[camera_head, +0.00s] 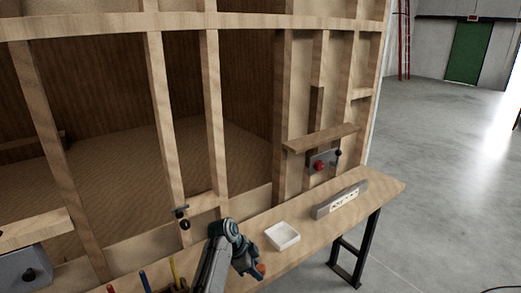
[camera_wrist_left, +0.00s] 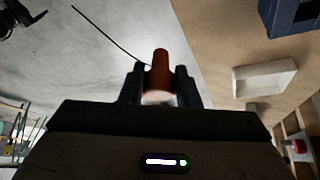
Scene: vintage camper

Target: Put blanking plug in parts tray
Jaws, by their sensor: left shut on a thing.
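My left gripper (camera_head: 258,272) is shut on an orange-red blanking plug (camera_wrist_left: 160,68), which stands up between its two dark fingers in the left wrist view. In the head view the plug (camera_head: 261,267) shows as a small orange spot at the fingertips, near the bench's front edge. The white parts tray (camera_head: 283,236) lies on the wooden bench, to the right of my left gripper and apart from it. The tray also shows at the right of the left wrist view (camera_wrist_left: 264,79) and looks empty. My right gripper is not seen in the head view.
The wooden bench (camera_head: 385,188) runs along the camper's timber frame. A grey socket strip (camera_head: 341,199) stands right of the tray. A box with a red knob (camera_head: 319,166) sits above it. Tools with coloured handles (camera_head: 175,270) stand left of my arm.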

